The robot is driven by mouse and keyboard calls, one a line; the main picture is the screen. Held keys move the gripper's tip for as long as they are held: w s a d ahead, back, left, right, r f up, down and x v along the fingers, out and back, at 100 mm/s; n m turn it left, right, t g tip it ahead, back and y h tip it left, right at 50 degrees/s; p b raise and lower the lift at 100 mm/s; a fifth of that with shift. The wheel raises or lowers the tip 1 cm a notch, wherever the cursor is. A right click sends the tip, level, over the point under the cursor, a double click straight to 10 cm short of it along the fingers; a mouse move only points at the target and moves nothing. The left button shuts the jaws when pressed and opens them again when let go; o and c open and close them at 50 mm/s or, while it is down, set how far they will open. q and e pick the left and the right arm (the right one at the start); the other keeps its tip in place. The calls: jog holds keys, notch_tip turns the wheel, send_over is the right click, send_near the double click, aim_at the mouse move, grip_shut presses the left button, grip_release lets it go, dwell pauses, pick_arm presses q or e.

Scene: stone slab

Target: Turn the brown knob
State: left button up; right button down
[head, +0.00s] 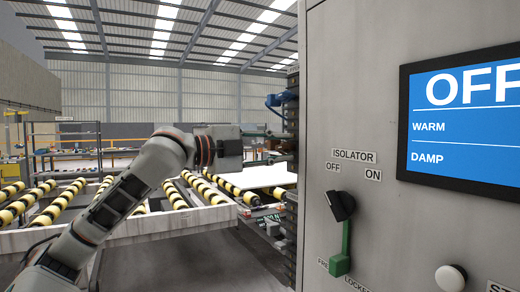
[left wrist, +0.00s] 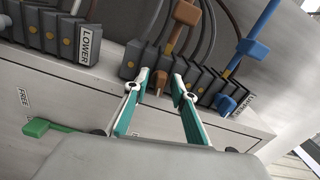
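The left wrist view shows a brown square knob (left wrist: 187,13) on a rod at the top, and a brown piece (left wrist: 160,78) lower down at a row of dark terminal blocks. I cannot tell for sure whether the two are joined. My left gripper (left wrist: 160,78) has its teal fingers apart, with the tips on either side of the lower brown piece; I see no clear contact. In the head view my left gripper (head: 280,146) reaches the side of the grey cabinet, by its dark blocks. The brown knob is not clear there. My right gripper is not in view.
A blue knob (left wrist: 252,47) and blue clamp (left wrist: 228,103) are right of the fingers, with grey cables behind. Rollers (head: 75,195) stand behind.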

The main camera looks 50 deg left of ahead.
pick_arm(q)
jog(key=v, duration=1.1)
jog(key=shift+s, duration=0.25)
jog(key=shift+a, duration=0.15)
